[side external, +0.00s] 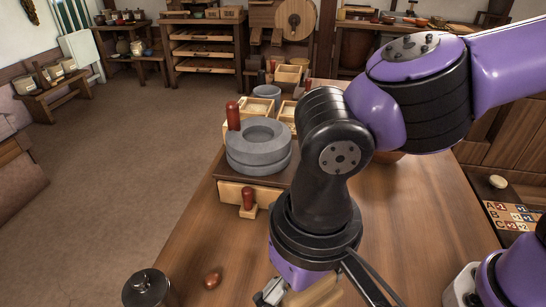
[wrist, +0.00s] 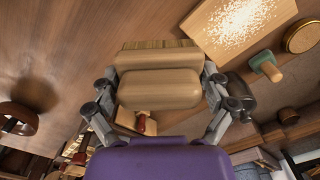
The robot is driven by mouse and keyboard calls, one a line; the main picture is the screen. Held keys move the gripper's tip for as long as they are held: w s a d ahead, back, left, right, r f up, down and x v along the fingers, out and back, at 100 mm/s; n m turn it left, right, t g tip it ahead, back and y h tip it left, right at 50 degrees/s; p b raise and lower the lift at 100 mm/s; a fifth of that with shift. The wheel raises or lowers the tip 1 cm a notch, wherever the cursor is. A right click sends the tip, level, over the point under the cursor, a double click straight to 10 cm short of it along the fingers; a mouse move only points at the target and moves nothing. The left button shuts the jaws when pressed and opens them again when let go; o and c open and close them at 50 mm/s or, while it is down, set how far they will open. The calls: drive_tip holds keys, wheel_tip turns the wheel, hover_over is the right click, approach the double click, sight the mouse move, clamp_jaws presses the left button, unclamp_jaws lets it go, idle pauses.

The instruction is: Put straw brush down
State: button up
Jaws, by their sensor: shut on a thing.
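The straw brush (wrist: 158,89) fills the middle of the wrist view, with a pale wooden body and a band of straw (wrist: 155,45) at its far end. My gripper (wrist: 160,82) is shut on it, one finger on each side. In the side external view, a tan part of the brush (side external: 318,293) shows at the bottom edge, beside my gripper (side external: 275,292). Most of the brush is cut off there, and I cannot tell whether it touches the table.
A grey quern (side external: 258,150) with a red handle stands on a wooden box on the table (side external: 410,230). A small brown object (side external: 211,278) and a metal canister (side external: 146,289) are near the front edge.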

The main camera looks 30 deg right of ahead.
drive_tip(key=w+d+f, duration=0.1)
drive_tip(key=w+f, duration=0.1)
drive_tip(key=w, duration=0.1)
drive_tip(key=w+d+f, duration=0.1)
drive_tip(key=w+f, duration=0.1)
drive_tip(key=w, duration=0.2)
drive_tip(key=w+d+f, duration=0.1)
drive_tip(key=w+f, duration=0.1)
drive_tip(key=w, duration=0.1)
drive_tip(key=shift+w+d+f, duration=0.15)
drive_tip(key=shift+d+f, duration=0.2)
drive_tip(key=shift+f, duration=1.95)
drive_tip(key=shift+f, duration=0.2)
drive_tip(key=o, duration=0.8)
drive_tip(key=shift+o, duration=0.2)
